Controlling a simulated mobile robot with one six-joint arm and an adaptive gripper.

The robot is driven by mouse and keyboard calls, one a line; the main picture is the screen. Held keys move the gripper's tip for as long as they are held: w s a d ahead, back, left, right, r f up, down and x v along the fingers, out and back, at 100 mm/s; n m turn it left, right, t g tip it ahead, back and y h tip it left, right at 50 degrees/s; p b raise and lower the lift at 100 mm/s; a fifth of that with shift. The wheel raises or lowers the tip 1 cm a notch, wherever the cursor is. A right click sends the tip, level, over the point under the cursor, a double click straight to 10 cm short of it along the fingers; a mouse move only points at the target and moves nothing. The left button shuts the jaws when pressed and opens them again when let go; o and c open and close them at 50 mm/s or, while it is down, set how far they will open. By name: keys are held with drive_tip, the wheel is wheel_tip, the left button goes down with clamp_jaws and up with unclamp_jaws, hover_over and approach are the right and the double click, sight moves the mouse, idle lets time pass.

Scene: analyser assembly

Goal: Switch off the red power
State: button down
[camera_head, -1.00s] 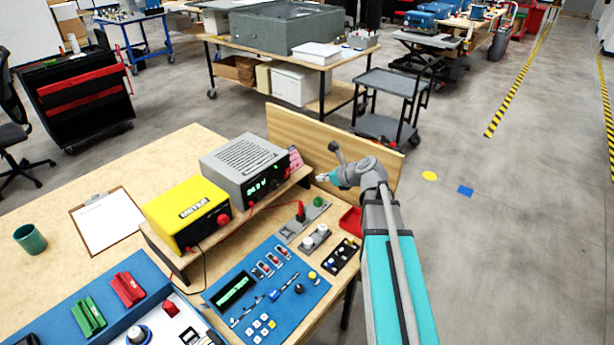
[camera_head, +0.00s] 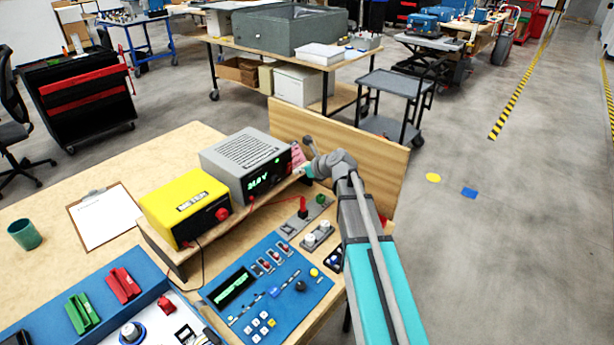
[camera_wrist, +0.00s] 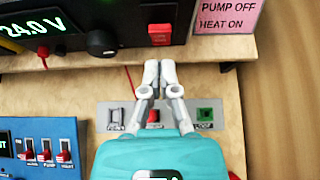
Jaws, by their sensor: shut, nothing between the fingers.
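A grey power supply (camera_head: 240,168) stands on the wooden shelf, its green display lit. In the wrist view its front (camera_wrist: 75,30) reads 24.0 V, with a black knob (camera_wrist: 101,43) and a red switch (camera_wrist: 160,35) to the knob's right. In the head view my gripper (camera_head: 301,172) is close to the supply's right front corner.
A pink note (camera_wrist: 226,14) reading PUMP OFF, HEAT ON is right of the switch. A green switch (camera_wrist: 205,114) sits right of the red lever. A yellow meter (camera_head: 186,208) stands left of the supply. A blue control panel (camera_head: 265,290) lies in front. A wooden board (camera_head: 350,165) rises behind.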

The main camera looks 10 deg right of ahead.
drive_tip(key=shift+w+a+r, duration=0.25)
drive_tip(key=shift+w+a, duration=0.25)
drive_tip(key=shift+w, duration=0.2)
